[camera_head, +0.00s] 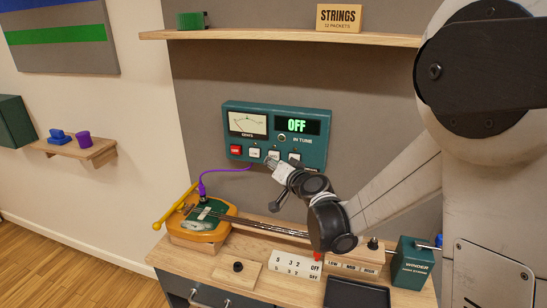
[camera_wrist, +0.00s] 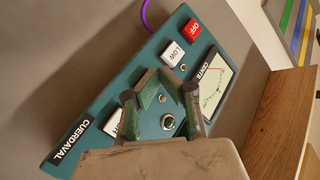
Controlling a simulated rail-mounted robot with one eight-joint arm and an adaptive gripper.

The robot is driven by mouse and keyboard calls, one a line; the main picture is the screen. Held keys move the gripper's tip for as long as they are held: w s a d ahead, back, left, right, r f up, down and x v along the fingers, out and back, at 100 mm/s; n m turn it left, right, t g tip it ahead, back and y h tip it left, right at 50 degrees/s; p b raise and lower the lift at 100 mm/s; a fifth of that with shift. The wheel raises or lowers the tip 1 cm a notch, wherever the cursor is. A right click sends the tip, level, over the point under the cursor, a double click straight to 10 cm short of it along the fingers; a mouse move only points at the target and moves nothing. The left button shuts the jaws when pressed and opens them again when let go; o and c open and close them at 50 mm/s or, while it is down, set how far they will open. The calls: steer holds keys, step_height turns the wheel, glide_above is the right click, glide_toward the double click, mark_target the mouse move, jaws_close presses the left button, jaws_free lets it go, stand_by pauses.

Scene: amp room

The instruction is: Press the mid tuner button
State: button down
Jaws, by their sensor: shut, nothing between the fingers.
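The teal tuner (camera_head: 318,148) hangs on the grey panel, with a needle meter and a green display reading OFF. Its button row has a red OFF button (camera_head: 235,150), a white LOW button (camera_head: 254,153), a white mid button (camera_head: 274,154) and another white button (camera_head: 295,157). My gripper (camera_head: 271,163) is shut and empty, its tips in front of the mid button and partly covering it. In the wrist view my gripper (camera_wrist: 163,75) hides the mid button, between LOW (camera_wrist: 172,54) and the far white button (camera_wrist: 113,122). I cannot tell whether the tips touch it.
A purple cable (camera_head: 222,172) runs to the tuner. A shelf (camera_head: 260,35) is above.

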stand_by(0.6)
steer(key=shift+w+d+b, duration=0.15)
steer(key=shift+w+b, duration=0.15)
steer(key=shift+w, duration=0.1)
steer(key=shift+w+d, duration=0.1)
steer(key=shift+w, duration=0.3)
stand_by(0.7)
steer(key=shift+s, duration=0.1)
steer(key=shift+s+a+b, duration=0.25)
steer(key=shift+s+b, duration=0.15)
steer(key=shift+s, duration=0.3)
steer(key=shift+s, duration=0.15)
steer(key=s, duration=0.1)
steer(key=s+a, duration=0.1)
steer(key=s, duration=0.2)
steer(key=shift+s+a+b, duration=0.25)
steer(key=shift+b, duration=0.15)
stand_by(0.6)
